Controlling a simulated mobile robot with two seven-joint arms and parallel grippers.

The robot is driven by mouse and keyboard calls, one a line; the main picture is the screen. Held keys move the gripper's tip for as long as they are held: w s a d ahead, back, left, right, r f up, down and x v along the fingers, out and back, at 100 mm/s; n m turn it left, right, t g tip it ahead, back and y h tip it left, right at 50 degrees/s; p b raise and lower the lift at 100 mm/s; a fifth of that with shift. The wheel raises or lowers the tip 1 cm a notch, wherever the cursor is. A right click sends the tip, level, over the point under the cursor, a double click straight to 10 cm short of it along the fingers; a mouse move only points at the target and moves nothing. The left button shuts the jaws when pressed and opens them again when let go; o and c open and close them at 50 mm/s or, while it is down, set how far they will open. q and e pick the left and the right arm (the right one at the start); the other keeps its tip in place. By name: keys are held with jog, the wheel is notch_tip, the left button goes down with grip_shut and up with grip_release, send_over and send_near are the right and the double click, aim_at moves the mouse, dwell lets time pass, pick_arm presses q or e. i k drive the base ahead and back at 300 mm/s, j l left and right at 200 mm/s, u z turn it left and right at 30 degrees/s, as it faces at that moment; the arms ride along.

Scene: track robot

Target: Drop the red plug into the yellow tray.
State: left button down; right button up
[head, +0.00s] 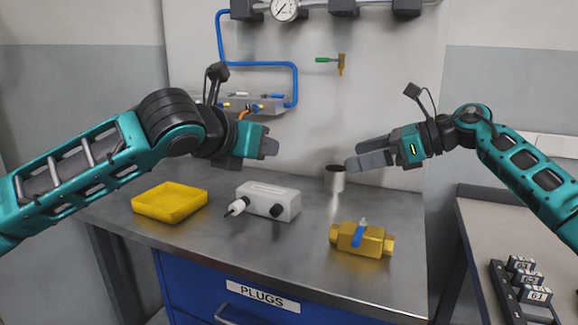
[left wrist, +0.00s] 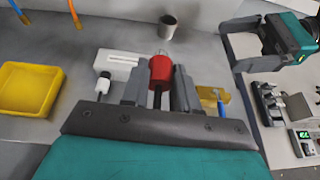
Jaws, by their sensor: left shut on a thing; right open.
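My left gripper (head: 270,147) is raised above the bench, over the back of the grey-white block. In the left wrist view the red plug (left wrist: 160,70) sits between the fingers of my left gripper (left wrist: 160,85), which is shut on it. The plug is hidden in the head view. The yellow tray (head: 170,211) lies on the bench to the left of and below my left gripper; it also shows at the left of the left wrist view (left wrist: 29,90). It looks empty. My right gripper (head: 369,160) is open and empty above the bench's right part.
A grey-white block (head: 275,194) with a white and a black fitting lies right of the tray. A metal cup (head: 335,180) stands near my right gripper. A brass valve (head: 362,240) with a blue handle lies front right. Bare bench lies between block and front edge.

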aim_at(169, 210)
jog(key=k+l, duration=0.25)
jog(key=k, duration=0.15)
jog(key=k+l, duration=0.25)
jog(key=k, duration=0.15)
